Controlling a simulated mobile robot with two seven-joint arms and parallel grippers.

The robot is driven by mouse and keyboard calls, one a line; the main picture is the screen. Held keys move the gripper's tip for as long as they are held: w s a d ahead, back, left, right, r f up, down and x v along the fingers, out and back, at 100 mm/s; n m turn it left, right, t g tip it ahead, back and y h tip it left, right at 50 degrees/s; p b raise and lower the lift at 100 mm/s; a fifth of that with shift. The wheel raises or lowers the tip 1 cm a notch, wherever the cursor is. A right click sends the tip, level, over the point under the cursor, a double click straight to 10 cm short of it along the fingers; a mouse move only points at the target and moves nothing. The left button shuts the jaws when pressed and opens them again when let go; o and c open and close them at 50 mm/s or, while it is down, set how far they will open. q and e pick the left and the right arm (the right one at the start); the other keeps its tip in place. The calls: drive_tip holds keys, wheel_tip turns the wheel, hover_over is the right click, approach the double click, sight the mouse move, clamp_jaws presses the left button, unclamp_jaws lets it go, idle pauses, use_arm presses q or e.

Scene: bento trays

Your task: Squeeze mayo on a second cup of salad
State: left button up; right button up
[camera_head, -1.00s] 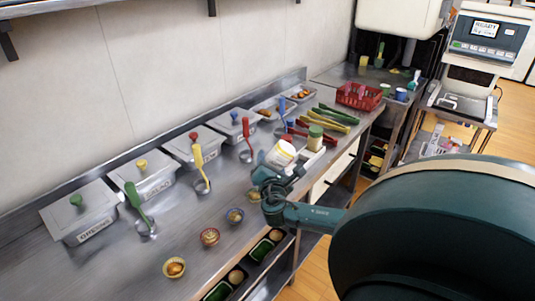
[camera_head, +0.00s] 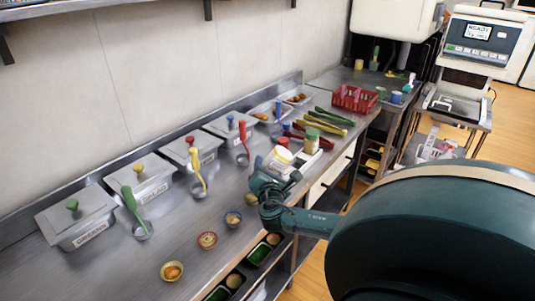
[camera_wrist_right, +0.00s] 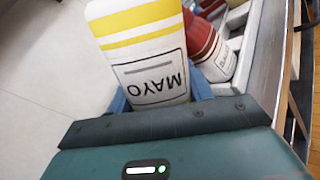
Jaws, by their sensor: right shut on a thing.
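My right gripper (camera_head: 276,172) is shut on a white mayo bottle (camera_head: 279,156), held over the front part of the steel counter. In the right wrist view the mayo bottle (camera_wrist_right: 148,62), with yellow bands and an upside-down MAYO label, sits between the blue fingertips (camera_wrist_right: 160,97). Three small cups stand in a row on the counter left of the gripper: a front cup (camera_head: 172,271), a middle cup (camera_head: 207,240) and a back cup (camera_head: 233,218) nearest the gripper. Their contents are too small to tell clearly. My left gripper is not in view.
Lidded steel bins (camera_head: 78,221) line the wall, with colored ladles in front. A red bottle (camera_wrist_right: 211,50) stands beside the mayo in the wrist view. Trays (camera_head: 262,252) lie below the counter's front edge.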

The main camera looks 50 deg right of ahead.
drive_tip(key=shift+s+a+r, duration=0.1)
drive_tip(key=shift+s+a, duration=0.1)
drive_tip(key=shift+s, duration=0.05)
drive_tip(key=shift+c, duration=0.5)
drive_tip(key=shift+w+d, duration=0.1)
drive_tip(key=shift+w+d, duration=0.45)
drive_tip(key=shift+w, duration=0.1)
drive_tip(key=o, duration=0.4)
